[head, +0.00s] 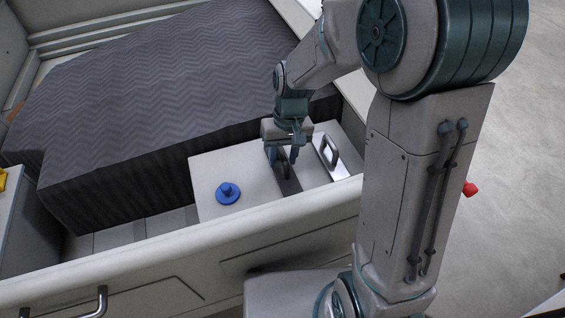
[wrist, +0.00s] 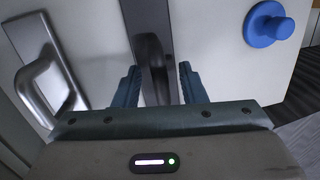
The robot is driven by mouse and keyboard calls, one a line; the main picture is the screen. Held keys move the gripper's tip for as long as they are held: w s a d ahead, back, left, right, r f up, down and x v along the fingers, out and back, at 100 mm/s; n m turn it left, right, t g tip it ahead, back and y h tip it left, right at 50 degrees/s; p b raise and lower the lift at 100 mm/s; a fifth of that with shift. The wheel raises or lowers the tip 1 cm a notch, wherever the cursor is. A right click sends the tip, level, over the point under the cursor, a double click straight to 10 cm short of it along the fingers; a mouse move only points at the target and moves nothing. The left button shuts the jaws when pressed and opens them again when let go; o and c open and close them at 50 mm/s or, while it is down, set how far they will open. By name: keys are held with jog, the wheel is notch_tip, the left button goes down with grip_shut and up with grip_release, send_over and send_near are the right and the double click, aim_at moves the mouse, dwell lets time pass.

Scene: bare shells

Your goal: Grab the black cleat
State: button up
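In the head view the cleat (head: 287,183) shows partly below my gripper (head: 282,157), on the white box top. My gripper is open, also seen in the wrist view (wrist: 159,86), with one finger on each side of the cleat. Gaps show between the fingers and the cleat. The fingers' depth relative to it is hard to judge.
A silver handle (head: 330,150) on a metal plate stands right of the cleat in the head view. A blue knob (head: 228,193) stands on its left. A dark zigzag-patterned block (head: 165,95) lies behind the white box (head: 215,168). A pale rail (head: 180,245) runs in front.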

jog(key=shift+f, duration=0.2)
grip_shut()
jog(key=shift+r, duration=0.1)
